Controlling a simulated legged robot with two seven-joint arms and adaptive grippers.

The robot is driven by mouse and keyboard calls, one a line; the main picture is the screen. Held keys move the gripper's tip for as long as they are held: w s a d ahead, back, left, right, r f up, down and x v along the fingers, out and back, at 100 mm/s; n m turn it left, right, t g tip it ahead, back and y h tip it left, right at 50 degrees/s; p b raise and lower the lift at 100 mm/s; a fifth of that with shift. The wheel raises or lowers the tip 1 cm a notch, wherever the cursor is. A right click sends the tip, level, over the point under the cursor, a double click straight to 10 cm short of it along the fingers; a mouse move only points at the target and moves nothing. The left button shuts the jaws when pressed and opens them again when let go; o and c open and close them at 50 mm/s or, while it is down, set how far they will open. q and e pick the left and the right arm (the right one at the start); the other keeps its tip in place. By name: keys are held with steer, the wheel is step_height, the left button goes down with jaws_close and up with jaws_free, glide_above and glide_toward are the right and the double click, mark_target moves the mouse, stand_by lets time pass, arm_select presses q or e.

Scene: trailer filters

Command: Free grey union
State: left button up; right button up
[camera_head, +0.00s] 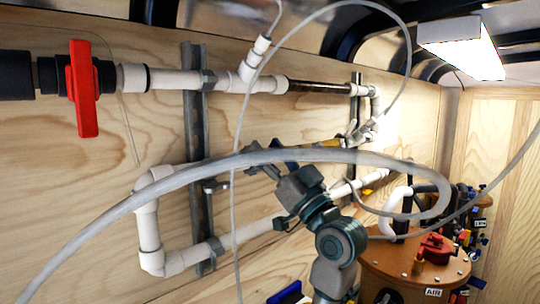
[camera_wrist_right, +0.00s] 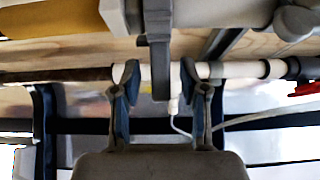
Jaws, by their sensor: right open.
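My right gripper (camera_head: 264,160) is in front of the middle pipe run on the plywood wall. In the right wrist view its two fingers (camera_wrist_right: 160,90) stand apart. A grey tab (camera_wrist_right: 159,70) reaches down between them from a white fitting (camera_wrist_right: 190,12), with a gap on both sides. A yellow pipe section (camera_wrist_right: 55,17) adjoins that fitting; it also shows in the head view (camera_head: 322,144). I cannot tell for sure whether the grey tab belongs to the grey union. In the head view, the gripper and a hose hide this part of the pipe. My left gripper is not in view.
Upper white pipe (camera_head: 175,80) carries a red valve handle (camera_head: 83,90). A metal strut (camera_head: 196,130) stands left of the gripper. A brown-topped drum (camera_head: 415,265) stands at lower right.

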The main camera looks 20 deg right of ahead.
steer(key=v, duration=1.2)
steer(key=shift+w+f, duration=0.15)
